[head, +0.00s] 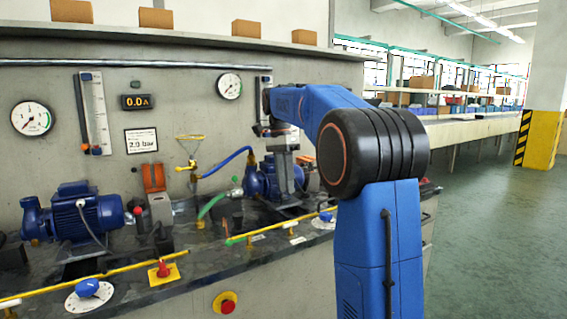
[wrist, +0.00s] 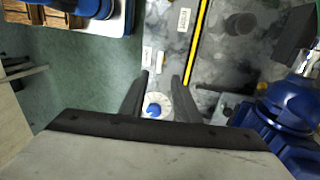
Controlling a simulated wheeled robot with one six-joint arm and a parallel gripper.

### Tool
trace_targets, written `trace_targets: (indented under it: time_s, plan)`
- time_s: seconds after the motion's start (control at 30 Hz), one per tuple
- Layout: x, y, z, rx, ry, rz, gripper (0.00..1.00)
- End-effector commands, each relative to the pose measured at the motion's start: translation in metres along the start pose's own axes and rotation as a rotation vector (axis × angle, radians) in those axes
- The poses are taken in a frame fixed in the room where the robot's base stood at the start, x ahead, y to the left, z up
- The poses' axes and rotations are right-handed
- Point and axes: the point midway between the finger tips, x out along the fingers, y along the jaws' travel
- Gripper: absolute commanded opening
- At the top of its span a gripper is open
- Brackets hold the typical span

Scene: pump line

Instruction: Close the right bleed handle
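My gripper shows in the wrist view (wrist: 162,85) with its two dark fingers apart and nothing between the tips. A blue knob on a white dial (wrist: 153,110) shows beyond and between the fingers, apart from them. In the head view, my blue arm reaches over the right end of the bench, above the right blue pump (head: 262,180); the fingertips are not clear there. That pump also shows in the wrist view (wrist: 285,120). I cannot pick out the right bleed handle for certain; my arm hides part of that area.
A yellow rail (head: 90,274) runs along the bench front; it also shows in the wrist view (wrist: 198,40). Open floor (head: 490,220) is right.

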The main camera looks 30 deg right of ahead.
Motion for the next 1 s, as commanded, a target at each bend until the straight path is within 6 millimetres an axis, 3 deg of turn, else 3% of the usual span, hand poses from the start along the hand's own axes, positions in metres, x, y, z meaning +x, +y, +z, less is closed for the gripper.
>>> trace_targets:
  time_s: [0.2, 0.4, 1.0]
  plan:
    - [-0.041, -0.001, 0.000, 0.000, 0.001, -0.002, 0.29]
    - [-0.062, 0.000, 0.000, 0.000, 0.000, -0.001, 0.29]
    - [-0.068, 0.000, 0.000, 0.000, 0.000, 0.000, 0.29]
